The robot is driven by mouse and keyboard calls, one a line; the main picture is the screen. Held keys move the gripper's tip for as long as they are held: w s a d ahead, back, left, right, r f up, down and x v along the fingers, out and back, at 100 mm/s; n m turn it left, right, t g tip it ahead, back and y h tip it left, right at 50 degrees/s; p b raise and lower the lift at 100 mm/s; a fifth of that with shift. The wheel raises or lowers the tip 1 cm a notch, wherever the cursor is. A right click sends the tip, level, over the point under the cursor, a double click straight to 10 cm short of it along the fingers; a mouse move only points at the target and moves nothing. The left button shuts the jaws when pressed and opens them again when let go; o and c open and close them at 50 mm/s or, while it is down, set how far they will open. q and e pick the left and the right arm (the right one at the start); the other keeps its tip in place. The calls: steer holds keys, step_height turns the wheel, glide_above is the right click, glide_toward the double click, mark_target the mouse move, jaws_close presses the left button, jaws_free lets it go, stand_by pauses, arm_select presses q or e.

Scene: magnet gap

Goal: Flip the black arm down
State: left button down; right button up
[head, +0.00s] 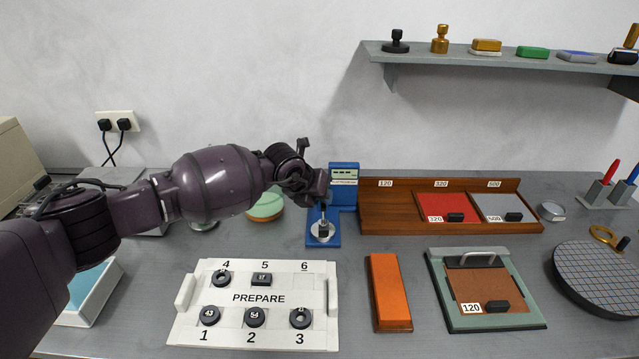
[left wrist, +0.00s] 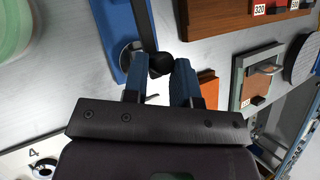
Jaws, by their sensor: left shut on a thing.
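A blue device (head: 344,172) with a small display stands on the bench near the back wall. Its blue base carries a round silvery plate (head: 313,238). The black arm (left wrist: 144,24) shows in the left wrist view, running over the blue base (left wrist: 117,40) to a dark rounded end. My left gripper (left wrist: 160,74) has its blue fingertips on both sides of that end and is shut on it. In the head view my left gripper (head: 323,203) is above the plate and partly hides the black arm. My right gripper is not in view.
A white PREPARE board (head: 180,328) with black numbered pieces lies in front. An orange block (head: 389,290), a green-grey frame (head: 437,269) and a wooden rack (head: 385,213) stand to the right. A shelf (head: 420,55) hangs above.

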arm_select(q)
steer(key=shift+s+d+f, duration=0.1)
steer(key=shift+s+f, duration=0.2)
steer(key=shift+f, duration=0.2)
steer(key=shift+s+d+f, duration=0.1)
steer(key=shift+s+f, duration=0.15)
steer(key=shift+f, duration=0.25)
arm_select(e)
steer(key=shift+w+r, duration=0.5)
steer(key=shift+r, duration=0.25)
arm_select(q)
steer(key=shift+f, duration=0.15)
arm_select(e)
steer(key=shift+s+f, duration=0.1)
arm_select(q)
steer(key=shift+s, duration=0.1)
steer(key=c, duration=1)
jaws_free()
steer(key=shift+w+r, duration=0.2)
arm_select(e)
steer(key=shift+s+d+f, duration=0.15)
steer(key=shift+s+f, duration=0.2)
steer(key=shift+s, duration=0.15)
arm_select(q)
steer(key=shift+a+r+p, duration=0.1)
steer(key=shift+p, duration=0.2)
